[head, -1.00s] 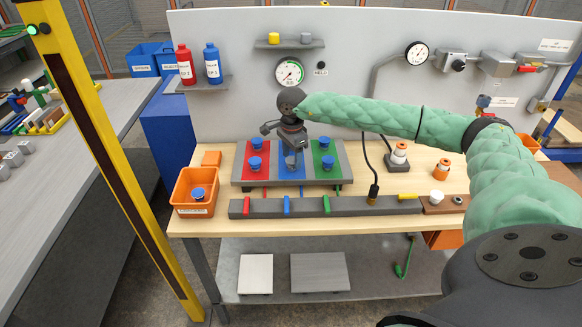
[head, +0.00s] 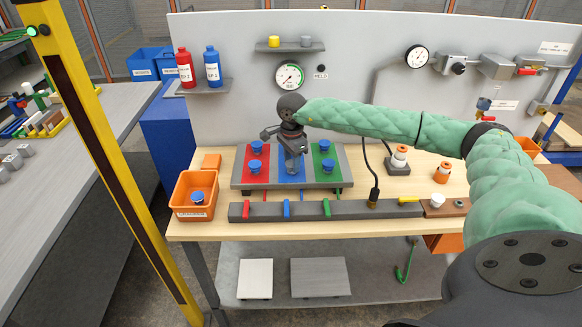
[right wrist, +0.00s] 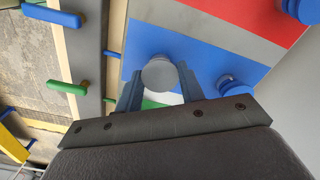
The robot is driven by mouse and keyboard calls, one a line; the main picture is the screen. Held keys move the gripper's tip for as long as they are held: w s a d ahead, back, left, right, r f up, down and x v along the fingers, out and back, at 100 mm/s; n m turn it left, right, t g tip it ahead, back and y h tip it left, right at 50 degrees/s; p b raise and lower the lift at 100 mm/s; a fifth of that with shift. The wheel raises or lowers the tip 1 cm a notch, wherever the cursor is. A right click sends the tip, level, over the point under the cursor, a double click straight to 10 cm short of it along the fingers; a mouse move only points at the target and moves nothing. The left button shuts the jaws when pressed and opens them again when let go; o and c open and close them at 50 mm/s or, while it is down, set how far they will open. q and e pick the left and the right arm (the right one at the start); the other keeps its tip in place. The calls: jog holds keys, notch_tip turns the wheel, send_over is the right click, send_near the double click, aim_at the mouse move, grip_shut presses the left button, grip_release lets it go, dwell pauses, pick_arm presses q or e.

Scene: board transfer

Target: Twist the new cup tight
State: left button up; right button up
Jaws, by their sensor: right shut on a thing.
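The new cup, a grey round one, is at the front of the blue board (head: 285,178). In the right wrist view the cup (right wrist: 159,74) sits between the two fingers of my right gripper. My right gripper (head: 293,160) points down over the blue board and is shut on it. In the head view the fingers mostly hide the cup. A blue cup (right wrist: 232,85) stands behind it on the same board. I cannot tell how tightly the grey cup is seated. My left gripper is not in view.
Blue cups stand on the red panel (head: 257,178) and green panel (head: 327,181) beside it. An orange bin (head: 178,192) at the left holds a blue cup (head: 197,198). A dark bar (head: 265,210) with red, blue and green levers runs along the front.

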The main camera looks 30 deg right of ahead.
jog(key=shift+c, duration=0.4)
jog(key=shift+f+m+b, duration=0.15)
jog(key=shift+m+b, duration=0.25)
jog(key=shift+m, duration=0.1)
jog(key=shift+m+b, duration=0.45)
jog(key=shift+m, duration=1.15)
jog(key=shift+m+b, duration=0.95)
jog(key=shift+m, duration=1.25)
